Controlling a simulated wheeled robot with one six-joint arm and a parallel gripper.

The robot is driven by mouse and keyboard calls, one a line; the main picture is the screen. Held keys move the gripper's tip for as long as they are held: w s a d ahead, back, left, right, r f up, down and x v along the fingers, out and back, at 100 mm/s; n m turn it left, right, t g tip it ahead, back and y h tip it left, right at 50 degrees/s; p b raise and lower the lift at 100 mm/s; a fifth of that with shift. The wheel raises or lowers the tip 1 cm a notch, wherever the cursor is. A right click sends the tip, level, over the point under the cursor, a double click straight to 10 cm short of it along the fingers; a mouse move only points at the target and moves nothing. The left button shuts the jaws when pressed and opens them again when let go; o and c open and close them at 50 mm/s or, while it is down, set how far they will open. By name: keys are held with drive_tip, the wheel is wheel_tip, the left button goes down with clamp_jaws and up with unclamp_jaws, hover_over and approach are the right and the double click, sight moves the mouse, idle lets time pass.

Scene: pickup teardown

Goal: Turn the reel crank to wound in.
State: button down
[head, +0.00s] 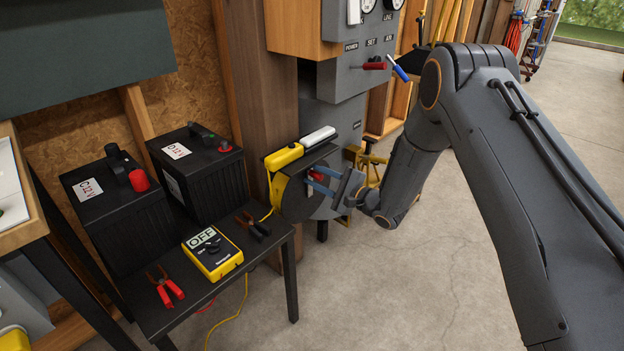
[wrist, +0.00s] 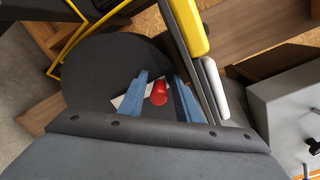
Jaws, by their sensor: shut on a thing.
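The reel (head: 297,201) is a dark round disc beside a yellow frame, low against the wooden post in the head view. In the wrist view the reel (wrist: 98,62) is seen face-on. Its crank has a red knob (wrist: 159,93) on a pale crank arm (wrist: 122,101) that points left in the wrist view. The red knob also shows in the head view (head: 318,174). My gripper (head: 322,181), with blue fingers, is shut on the red knob. In the wrist view its fingers (wrist: 160,84) stand on both sides of the knob.
A yellow and a white handle (head: 300,148) sit above the reel. A grey panel (head: 350,75) with red and blue levers stands above. A black table (head: 262,250) at left holds two batteries (head: 125,215), a yellow meter (head: 212,254) and pliers. The floor at right is clear.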

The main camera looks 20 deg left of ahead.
drive_tip(key=shift+w+d+f, duration=0.45)
drive_tip(key=shift+w+d, duration=0.1)
drive_tip(key=shift+d, duration=0.05)
drive_tip(key=c, duration=1.6)
unclamp_jaws()
drive_tip(key=shift+w, duration=0.1)
drive_tip(key=shift+s+a+p+v, duration=0.1)
drive_tip(key=shift+s+p+v, duration=0.05)
drive_tip(key=shift+v, duration=1.05)
drive_tip(key=shift+s+a+p+v, duration=0.1)
drive_tip(key=shift+s+v, duration=0.1)
drive_tip(key=shift+v, duration=1)
drive_tip(key=shift+s+a+p+v, duration=0.1)
drive_tip(key=shift+s+p+v, duration=0.05)
drive_tip(key=shift+v, duration=1.1)
drive_tip(key=shift+d+r, duration=0.1)
drive_tip(key=shift+r, duration=0.05)
drive_tip(key=shift+w, duration=0.1)
